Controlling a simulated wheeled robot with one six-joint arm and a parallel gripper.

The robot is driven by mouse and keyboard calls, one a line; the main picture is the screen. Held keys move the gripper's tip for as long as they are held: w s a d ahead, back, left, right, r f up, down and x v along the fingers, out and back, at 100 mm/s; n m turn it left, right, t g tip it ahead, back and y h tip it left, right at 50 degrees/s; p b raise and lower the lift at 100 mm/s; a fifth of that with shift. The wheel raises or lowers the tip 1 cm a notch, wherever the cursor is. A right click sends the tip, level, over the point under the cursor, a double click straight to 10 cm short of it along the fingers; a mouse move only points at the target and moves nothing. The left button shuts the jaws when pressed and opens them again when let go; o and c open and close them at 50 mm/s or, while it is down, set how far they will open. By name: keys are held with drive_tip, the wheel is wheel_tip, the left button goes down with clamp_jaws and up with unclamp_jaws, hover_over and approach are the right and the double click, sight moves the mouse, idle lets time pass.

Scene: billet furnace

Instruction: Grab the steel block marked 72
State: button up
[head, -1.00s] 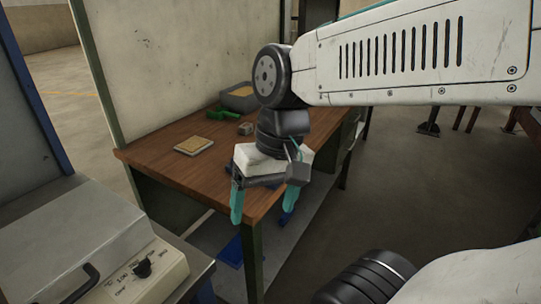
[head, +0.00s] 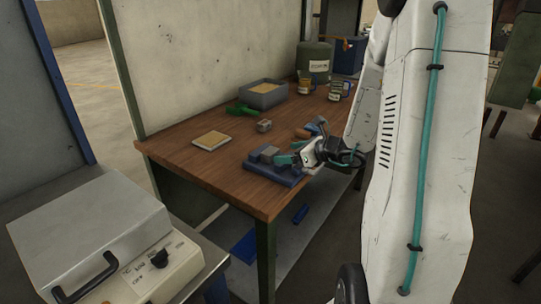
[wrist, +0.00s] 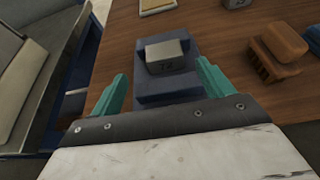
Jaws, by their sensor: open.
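The steel block (wrist: 166,58) is a grey block with a faint mark on its near face that looks like 72. It rests on a blue fixture (wrist: 168,95) on the wooden bench. In the head view the block (head: 269,152) sits on the blue fixture (head: 275,172) near the bench's front edge. My gripper (wrist: 162,76) is open and empty, with its teal fingers on the left and right of the fixture, nearer the camera than the block. In the head view my gripper (head: 292,154) is just right of the block.
Another small grey block (head: 264,126) stands farther back, near a tan-topped pad (head: 211,140). A brown brush (wrist: 275,50) lies to the right of the fixture. A grey bin (head: 264,95), cups and a green canister (head: 314,62) stand at the back. A lidded machine (head: 90,235) is at left.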

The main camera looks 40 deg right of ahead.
sight(274, 152)
drive_tip(key=x, duration=0.7)
drive_tip(key=shift+w+d+f, duration=0.2)
drive_tip(key=shift+d+f, duration=0.05)
drive_tip(key=shift+r, duration=0.1)
drive_tip(key=c, duration=1.7)
drive_tip(key=shift+r, duration=0.1)
